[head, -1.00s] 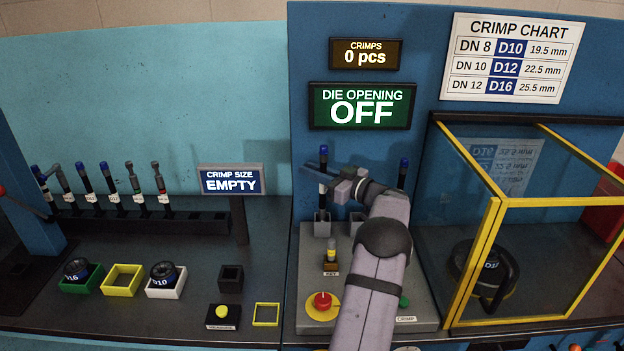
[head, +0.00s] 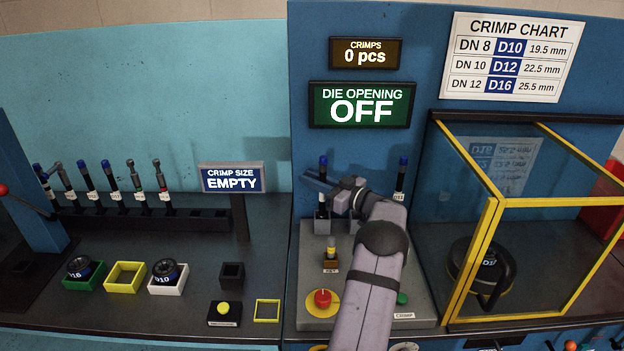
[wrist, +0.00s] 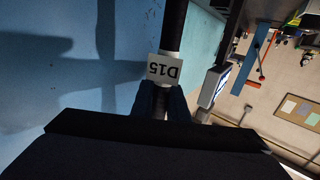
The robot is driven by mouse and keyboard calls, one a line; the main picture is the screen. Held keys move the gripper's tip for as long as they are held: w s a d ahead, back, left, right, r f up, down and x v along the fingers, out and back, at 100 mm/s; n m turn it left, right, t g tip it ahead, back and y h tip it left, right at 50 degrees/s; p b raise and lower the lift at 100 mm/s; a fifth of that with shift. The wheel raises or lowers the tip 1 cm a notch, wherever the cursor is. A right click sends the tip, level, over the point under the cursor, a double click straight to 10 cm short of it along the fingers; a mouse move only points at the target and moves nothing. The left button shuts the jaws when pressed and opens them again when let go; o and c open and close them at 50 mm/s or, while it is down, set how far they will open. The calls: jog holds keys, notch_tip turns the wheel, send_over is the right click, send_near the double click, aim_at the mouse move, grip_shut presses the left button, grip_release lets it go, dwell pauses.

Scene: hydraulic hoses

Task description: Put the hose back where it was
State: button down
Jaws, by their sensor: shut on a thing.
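My gripper (head: 338,200) is shut on a black hose (head: 323,183) with a blue top end. The hose stands upright over the left grey socket (head: 322,226) on the machine's panel. A white label shows low on it, near the socket's top; I cannot tell how deep its lower end sits. In the wrist view the hose (wrist: 174,30) runs between the jaws, with a white label reading D15, upside down, just beyond the fingertips. A second blue-topped hose (head: 402,172) stands to the right, its lower part hidden by my arm.
A black rack (head: 150,224) at left holds several upright hoses. In front are a green tray (head: 84,283) with a D16 die, an empty yellow tray (head: 125,276) and a white tray (head: 168,284) with a D10 die. A yellow-framed glass guard (head: 493,245) stands at right.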

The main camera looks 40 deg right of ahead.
jog(key=c, duration=2)
grip_release()
jog(key=shift+r, duration=0.1)
jog(key=s+d+b, duration=0.1)
jog(key=s+b, duration=0.1)
jog(key=s, duration=0.5)
jog(key=shift+s, duration=0.25)
jog(key=shift+r, duration=0.1)
